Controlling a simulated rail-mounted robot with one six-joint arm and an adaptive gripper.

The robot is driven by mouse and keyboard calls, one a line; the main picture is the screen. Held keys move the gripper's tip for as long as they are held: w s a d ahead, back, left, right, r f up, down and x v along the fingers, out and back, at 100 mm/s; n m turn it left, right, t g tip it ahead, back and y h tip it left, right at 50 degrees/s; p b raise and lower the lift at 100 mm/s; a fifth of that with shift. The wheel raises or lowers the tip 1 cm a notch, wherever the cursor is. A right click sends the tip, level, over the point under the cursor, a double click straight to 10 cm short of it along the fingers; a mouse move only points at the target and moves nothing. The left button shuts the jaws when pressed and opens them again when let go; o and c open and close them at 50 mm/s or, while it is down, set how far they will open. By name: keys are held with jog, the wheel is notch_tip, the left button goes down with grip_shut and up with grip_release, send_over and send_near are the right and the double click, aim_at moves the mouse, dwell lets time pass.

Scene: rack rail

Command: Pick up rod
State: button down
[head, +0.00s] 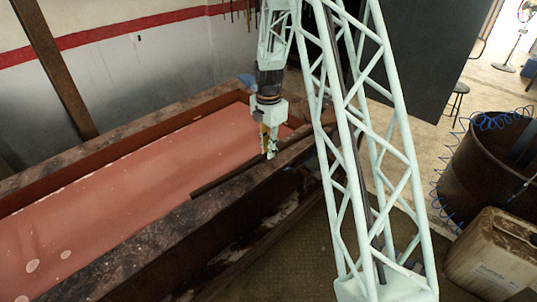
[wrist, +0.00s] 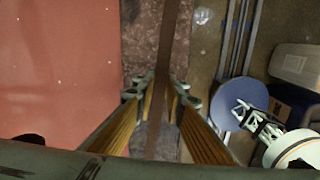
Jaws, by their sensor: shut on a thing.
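The rod (head: 228,174) is a long, thin, dark brown bar. In the head view it runs slantwise over the near rim of the red-floored trough. My gripper (head: 268,152) points down and is shut on the rod along its length. In the wrist view the rod (wrist: 166,45) runs from the top edge down between the two fingers of my gripper (wrist: 162,88). The fingers have yellow-brown inner pads. The pad contact is partly hidden, and I cannot tell whether the rod touches the rim below.
The trough (head: 110,255) has a broad, dark, worn rim. A rusty drum (head: 490,165) and a dirty plastic canister (head: 490,255) stand at the right. A stool (head: 458,92) is at the back. In the wrist view a blue round object (wrist: 238,103) lies at the right.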

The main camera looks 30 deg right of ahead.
jog(key=s+a+r+b, duration=0.1)
jog(key=s+a, duration=0.3)
jog(key=s, duration=1.1)
jog(key=shift+s+a+r, duration=0.15)
jog(key=shift+r, duration=0.05)
